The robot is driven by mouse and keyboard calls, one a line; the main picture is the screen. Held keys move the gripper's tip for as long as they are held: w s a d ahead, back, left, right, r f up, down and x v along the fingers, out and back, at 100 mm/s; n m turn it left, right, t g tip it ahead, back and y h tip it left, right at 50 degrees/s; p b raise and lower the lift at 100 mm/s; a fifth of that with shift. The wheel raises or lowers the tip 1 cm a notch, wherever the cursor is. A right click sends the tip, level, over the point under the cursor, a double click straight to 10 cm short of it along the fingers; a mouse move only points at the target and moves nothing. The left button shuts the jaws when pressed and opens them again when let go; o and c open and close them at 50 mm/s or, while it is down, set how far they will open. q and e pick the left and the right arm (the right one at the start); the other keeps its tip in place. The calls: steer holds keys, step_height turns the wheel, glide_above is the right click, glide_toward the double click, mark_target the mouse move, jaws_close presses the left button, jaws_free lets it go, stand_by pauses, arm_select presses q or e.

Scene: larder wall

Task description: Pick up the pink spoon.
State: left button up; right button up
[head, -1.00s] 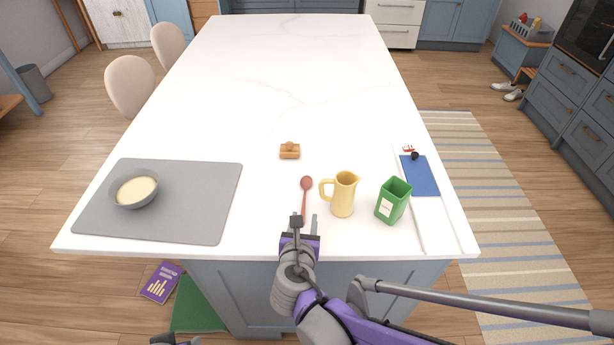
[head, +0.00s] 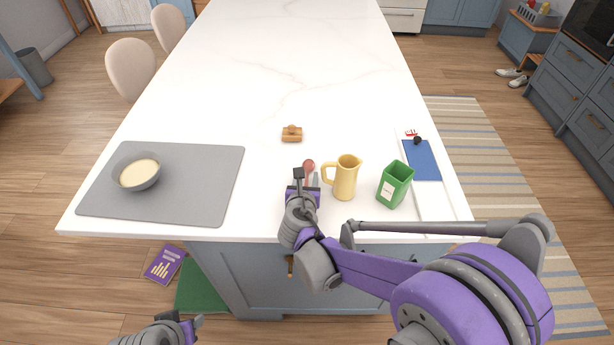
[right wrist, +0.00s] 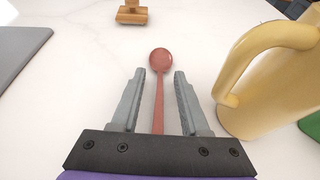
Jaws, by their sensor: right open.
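The pink spoon (head: 309,165) lies on the white island top, mostly hidden behind my right gripper in the head view. In the right wrist view the spoon (right wrist: 160,62) points away from me, its bowl beyond the fingertips and its handle running between the fingers. My right gripper (head: 307,178) is open around the handle; its two fingers also show in the right wrist view (right wrist: 160,75), with a gap on either side of the handle. My left gripper (head: 192,324) is at the bottom edge of the head view, below the island's edge, and its jaws are not clear.
A yellow jug (head: 345,178) stands close to the right of my right gripper, with a green box (head: 395,185) beyond it. A wooden stamp-like block (head: 292,134) sits behind the spoon. A grey mat (head: 215,185) with a bowl (head: 136,175) is at left. The island's far part is clear.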

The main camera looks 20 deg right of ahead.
steer(key=shift+c, duration=0.2)
jaws_close()
stand_by(0.4)
